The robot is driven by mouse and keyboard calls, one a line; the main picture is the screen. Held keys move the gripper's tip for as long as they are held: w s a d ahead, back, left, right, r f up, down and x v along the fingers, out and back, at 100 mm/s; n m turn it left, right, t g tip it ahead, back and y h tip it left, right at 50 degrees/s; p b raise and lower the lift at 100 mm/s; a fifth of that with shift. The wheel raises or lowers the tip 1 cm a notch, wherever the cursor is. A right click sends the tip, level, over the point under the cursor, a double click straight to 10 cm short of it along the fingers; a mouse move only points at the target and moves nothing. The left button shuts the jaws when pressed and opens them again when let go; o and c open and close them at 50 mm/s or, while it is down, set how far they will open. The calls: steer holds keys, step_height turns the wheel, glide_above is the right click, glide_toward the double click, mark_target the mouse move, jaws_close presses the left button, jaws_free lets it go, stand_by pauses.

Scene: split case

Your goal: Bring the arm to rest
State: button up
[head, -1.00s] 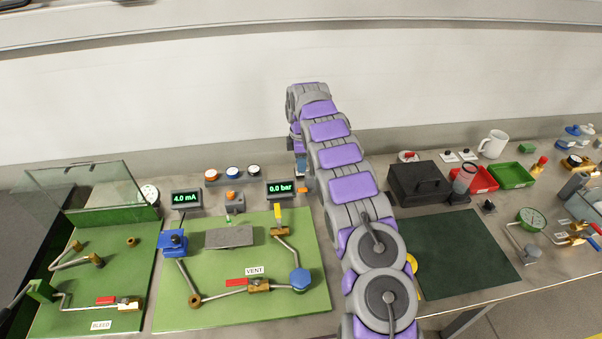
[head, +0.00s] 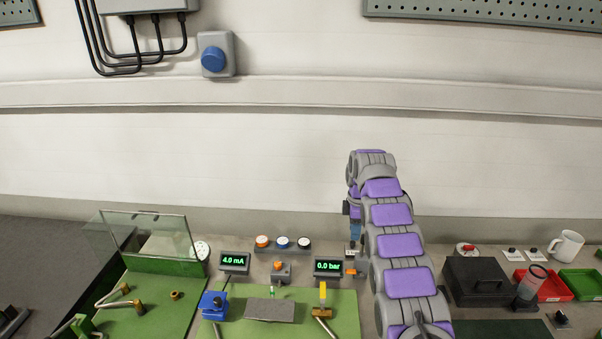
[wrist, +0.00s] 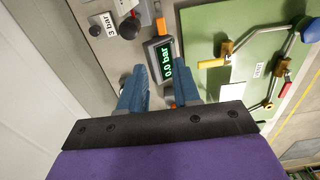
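My arm, purple and grey, reaches over the bench toward the back wall in the head view. My gripper (head: 355,236) hangs at its far end, close to the 0.0 bar display (head: 328,267). In the wrist view my gripper (wrist: 158,88) shows two blue fingers spread apart with nothing between them. The same 0.0 bar display (wrist: 166,60) shows beyond the gap between the fingers. I cannot tell how far the fingertips are above the bench.
Left of my arm are a 4.0 mA display (head: 234,262), a green panel (head: 345,305) with fittings, and a glass screen (head: 148,237). Right of it are a black case (head: 477,281), a red bin (head: 553,287) and a mug (head: 566,246). The wall stands close behind.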

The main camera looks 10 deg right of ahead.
steer(key=s+a+r+m, duration=0.3)
steer(key=s+r, duration=0.2)
steer(key=s, duration=0.2)
steer(key=s+a+r+m+g, duration=0.1)
steer(key=s+a+r+m, duration=0.25)
steer(key=s, duration=0.35)
steer(key=s+a+r+m, duration=0.2)
steer(key=s+a+r, duration=0.25)
steer(key=s, duration=0.35)
steer(key=s+a+f+m, duration=0.1)
steer(key=s+a+m, duration=0.1)
steer(key=s, duration=0.8)
steer(key=s+a+f+m+b, duration=0.1)
steer(key=s+a+f+m, duration=0.1)
steer(key=s, duration=0.8)
steer(key=s+a+f+m, duration=0.2)
steer(key=s+a, duration=0.2)
steer(key=s, duration=0.7)
steer(key=shift+a+g, duration=0.2)
steer(key=shift+g, duration=0.2)
